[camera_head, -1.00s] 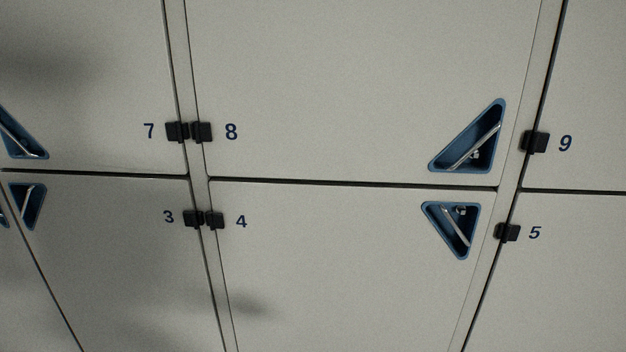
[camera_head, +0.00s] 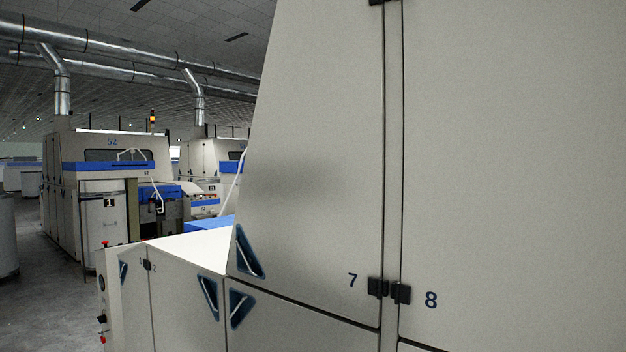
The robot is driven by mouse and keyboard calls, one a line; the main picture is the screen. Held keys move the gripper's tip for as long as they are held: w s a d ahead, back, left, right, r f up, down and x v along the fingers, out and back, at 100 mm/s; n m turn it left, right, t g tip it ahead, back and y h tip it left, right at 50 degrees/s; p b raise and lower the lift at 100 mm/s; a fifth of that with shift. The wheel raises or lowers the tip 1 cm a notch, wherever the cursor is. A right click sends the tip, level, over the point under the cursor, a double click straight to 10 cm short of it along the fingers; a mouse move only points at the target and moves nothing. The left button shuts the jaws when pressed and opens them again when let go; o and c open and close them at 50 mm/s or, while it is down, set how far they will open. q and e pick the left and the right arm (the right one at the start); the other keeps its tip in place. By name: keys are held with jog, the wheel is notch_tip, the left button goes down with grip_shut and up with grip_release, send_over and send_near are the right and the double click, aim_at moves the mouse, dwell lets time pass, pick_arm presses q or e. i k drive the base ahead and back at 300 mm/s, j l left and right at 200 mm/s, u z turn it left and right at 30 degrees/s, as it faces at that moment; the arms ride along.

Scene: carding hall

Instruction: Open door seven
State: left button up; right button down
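Door seven (camera_head: 315,170) is a tall beige panel, shut flush with the machine front. Its number 7 stands at its lower right, beside a black hinge (camera_head: 376,287) on its right edge. Its blue triangular recessed handle (camera_head: 249,254) is at its lower left corner, with a pale bar across it. Door eight (camera_head: 510,170) is to the right of it, also shut, with its own black hinge (camera_head: 401,293). Neither of my grippers shows in the view.
Lower doors below have blue triangular handles (camera_head: 240,307) and (camera_head: 208,296). A lower cabinet with a white top (camera_head: 190,247) juts out at left, with red-topped controls on its end. Another machine (camera_head: 110,190) stands beyond grey open floor (camera_head: 45,290).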

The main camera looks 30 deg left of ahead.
aim_at(308, 228)
jog(key=u, duration=1.5)
jog(key=i+j+u, duration=0.3)
jog(key=i, duration=0.15)
jog(key=i+u, duration=0.3)
jog(key=i, duration=0.15)
